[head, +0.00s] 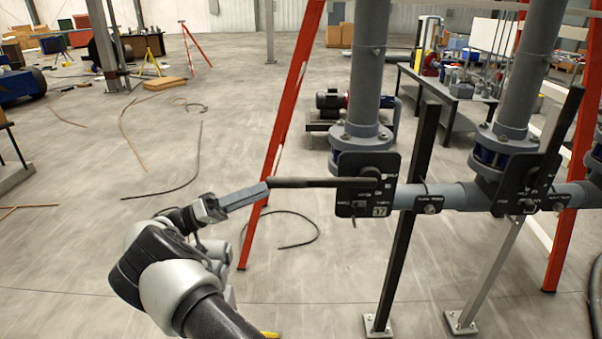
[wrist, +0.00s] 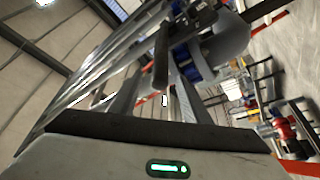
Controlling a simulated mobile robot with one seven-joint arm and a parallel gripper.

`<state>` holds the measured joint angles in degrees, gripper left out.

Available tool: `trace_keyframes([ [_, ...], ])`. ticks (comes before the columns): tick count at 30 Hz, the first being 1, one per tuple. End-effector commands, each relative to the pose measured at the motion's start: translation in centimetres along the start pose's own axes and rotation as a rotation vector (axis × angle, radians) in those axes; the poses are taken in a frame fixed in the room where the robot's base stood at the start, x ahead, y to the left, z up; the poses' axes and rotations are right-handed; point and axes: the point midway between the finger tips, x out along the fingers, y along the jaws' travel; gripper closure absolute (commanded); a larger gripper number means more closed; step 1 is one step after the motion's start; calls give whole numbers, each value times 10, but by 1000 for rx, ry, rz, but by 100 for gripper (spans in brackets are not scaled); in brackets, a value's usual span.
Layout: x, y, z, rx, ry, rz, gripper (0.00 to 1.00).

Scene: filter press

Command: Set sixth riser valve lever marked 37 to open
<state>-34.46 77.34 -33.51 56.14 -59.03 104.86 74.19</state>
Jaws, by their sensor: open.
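The valve plate marked 37 (head: 362,188) sits at the foot of a vertical grey riser. Its dark lever (head: 322,183) sticks out level to the left, across the line of the riser. My gripper (head: 266,190) comes from the left, and its grey fingers are at the lever's free left end. The fingers look lined up with that end and overlap it in the picture. Whether they touch it or straddle it cannot be told. In the wrist view the fingers point up toward blurred pipework, with a dark bar (wrist: 162,60) beyond them, probably the lever.
A neighbouring valve to the right has its lever (head: 565,120) standing up, slightly tilted, along its riser (head: 528,60). A horizontal grey pipe (head: 460,196) joins the valves. A black post (head: 402,230) and red frame legs (head: 284,130) stand close by. The floor at left is mostly open, with loose hoses.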

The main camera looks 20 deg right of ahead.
Motion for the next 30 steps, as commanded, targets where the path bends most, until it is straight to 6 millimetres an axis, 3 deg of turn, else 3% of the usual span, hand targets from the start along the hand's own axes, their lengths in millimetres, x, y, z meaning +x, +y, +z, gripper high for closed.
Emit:
trace_keyframes([
  [9,72,2,0,-3,-4,0,57],
  [15,104,1,0,-3,-3,0,57],
  [21,118,0,1,-2,-2,-1,57],
  [30,119,-1,1,-2,-1,-1,58],
])
